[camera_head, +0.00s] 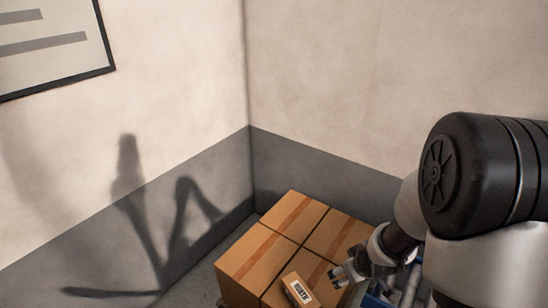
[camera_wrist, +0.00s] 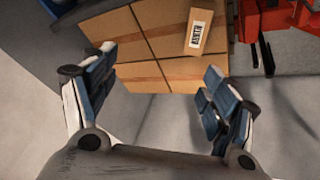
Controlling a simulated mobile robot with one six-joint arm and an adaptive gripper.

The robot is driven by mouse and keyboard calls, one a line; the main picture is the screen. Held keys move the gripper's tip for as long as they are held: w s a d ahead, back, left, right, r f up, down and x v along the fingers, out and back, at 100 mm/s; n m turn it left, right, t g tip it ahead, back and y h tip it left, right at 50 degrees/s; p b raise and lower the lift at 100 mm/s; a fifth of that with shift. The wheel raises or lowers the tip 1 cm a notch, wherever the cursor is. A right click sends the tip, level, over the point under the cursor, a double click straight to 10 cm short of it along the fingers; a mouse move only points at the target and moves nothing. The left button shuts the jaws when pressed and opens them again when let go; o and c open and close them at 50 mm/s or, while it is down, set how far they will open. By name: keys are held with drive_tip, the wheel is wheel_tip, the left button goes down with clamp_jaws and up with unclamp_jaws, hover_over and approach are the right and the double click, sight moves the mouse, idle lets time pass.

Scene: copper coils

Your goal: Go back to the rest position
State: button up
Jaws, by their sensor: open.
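My gripper (camera_wrist: 160,95) is open and empty in the wrist view, its two blue-padded fingers spread wide. In the head view my gripper (camera_head: 338,276) is at the right edge of a block of cardboard boxes (camera_head: 262,252), beside a small box with a white label (camera_head: 298,291). In the wrist view the boxes (camera_wrist: 165,35) lie beyond the fingertips, and the small labelled box (camera_wrist: 198,32) lies on top of them, apart from the fingers. My arm fills the right side of the head view.
Two walls meet in a corner behind the boxes. A framed board (camera_head: 50,45) hangs on the left wall. A blue item (camera_head: 378,298) shows partly below my arm. Red equipment (camera_wrist: 275,18) stands at the top right in the wrist view.

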wheel_tip(320, 180, up, 9)
drive_tip(key=s+m, duration=0.1)
drive_tip(key=s, duration=0.2)
drive_tip(key=s+a+r+m, duration=0.1)
drive_tip(key=s+a+r, duration=0.2)
drive_tip(key=s+r, duration=0.4)
drive_tip(key=s+a+r+m, duration=0.2)
drive_tip(key=s+a+r, duration=0.2)
drive_tip(key=s+r, duration=0.3)
drive_tip(key=s, duration=0.5)
drive_tip(key=shift+s+r+g, duration=0.3)
